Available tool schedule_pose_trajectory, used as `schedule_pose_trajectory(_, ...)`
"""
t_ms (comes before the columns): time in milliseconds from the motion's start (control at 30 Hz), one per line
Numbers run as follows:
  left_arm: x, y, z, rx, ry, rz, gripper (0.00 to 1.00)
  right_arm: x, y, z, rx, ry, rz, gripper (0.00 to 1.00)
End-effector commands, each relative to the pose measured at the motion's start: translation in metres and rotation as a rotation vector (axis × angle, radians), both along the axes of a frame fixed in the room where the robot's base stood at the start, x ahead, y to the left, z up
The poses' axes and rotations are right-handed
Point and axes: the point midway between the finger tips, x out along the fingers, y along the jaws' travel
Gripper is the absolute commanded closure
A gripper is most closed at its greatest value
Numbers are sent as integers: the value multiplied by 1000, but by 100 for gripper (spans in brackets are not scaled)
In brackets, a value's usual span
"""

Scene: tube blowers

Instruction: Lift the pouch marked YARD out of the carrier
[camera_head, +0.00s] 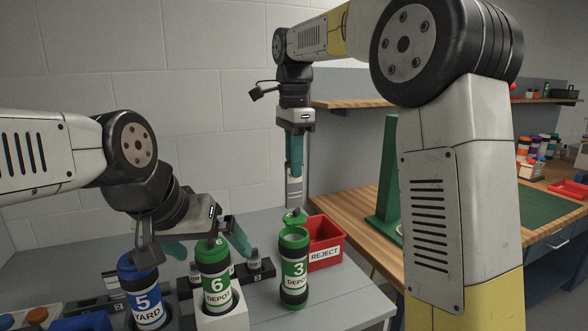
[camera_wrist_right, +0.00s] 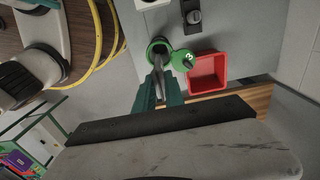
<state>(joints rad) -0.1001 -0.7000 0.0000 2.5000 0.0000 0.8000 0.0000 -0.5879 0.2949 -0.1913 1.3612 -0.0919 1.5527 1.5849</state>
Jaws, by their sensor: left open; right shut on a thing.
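My right gripper (camera_head: 294,168) is above this carrier, shut on a narrow pale grey item (camera_head: 294,191), probably the pouch. Its lower end appears above the open carrier.
A blue carrier marked 5 YARD (camera_head: 146,296) stands left of carrier 6. A red REJECT bin (camera_head: 325,243) is right of carrier 3. Small dark fittings (camera_head: 258,266) stand behind carrier 6. The table front right of carrier 6 is clear.

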Motion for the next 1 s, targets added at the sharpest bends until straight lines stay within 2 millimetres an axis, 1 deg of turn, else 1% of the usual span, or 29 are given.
schedule_pose_trajectory(1000, 0, 0, 0, 0, 0, 0, 0, 1, 0, 82, 0, -1, 0, 100)
